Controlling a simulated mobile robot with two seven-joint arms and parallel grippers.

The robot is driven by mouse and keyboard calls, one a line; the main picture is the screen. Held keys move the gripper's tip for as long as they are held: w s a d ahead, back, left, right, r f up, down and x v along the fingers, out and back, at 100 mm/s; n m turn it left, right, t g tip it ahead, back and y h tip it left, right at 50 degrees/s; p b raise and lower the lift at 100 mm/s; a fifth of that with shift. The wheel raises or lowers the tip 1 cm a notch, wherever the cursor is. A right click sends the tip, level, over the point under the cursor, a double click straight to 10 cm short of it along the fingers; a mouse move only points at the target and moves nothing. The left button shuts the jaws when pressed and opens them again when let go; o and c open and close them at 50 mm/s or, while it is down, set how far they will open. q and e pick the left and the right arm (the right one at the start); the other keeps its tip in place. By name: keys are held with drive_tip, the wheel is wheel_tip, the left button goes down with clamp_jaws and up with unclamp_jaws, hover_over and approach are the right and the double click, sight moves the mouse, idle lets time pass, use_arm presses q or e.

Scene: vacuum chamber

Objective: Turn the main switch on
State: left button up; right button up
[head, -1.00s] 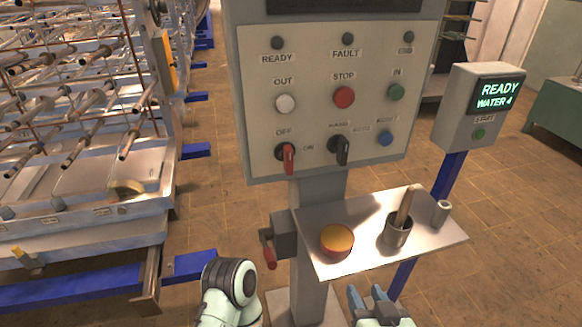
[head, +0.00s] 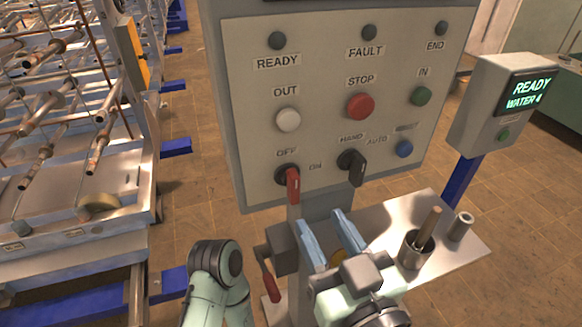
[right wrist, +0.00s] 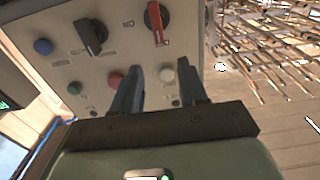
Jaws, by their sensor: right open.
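A red-handled rotary switch (head: 292,184) sits low on the left of the grey control panel (head: 232,130). OFF is printed above it and ON to its right; its handle hangs roughly straight down. It also shows in the right wrist view (right wrist: 155,20), upside down. My right gripper (head: 322,219) is open and empty, fingers pointing up, just below and right of the red handle and apart from it. In the right wrist view the open fingers (right wrist: 165,70) point at the panel. My left gripper is out of view; only its arm shows.
A black HAND/AUTO switch (head: 356,167) is right of the red one, with several push buttons around. Below is a metal shelf (head: 470,252) with a cup (head: 415,250). A box with a red lever (head: 268,285) is on the post. A rack (head: 60,200) stands left.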

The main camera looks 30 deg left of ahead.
sight(296, 180)
drive_tip(key=b+x, duration=0.1)
drive_tip(key=x, duration=1.1)
drive_tip(key=shift+f, duration=0.1)
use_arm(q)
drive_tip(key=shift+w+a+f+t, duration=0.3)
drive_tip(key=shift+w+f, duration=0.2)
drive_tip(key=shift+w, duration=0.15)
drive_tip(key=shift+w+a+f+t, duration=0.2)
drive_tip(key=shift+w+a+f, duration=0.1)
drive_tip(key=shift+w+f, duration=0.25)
use_arm(e)
clamp_jaws()
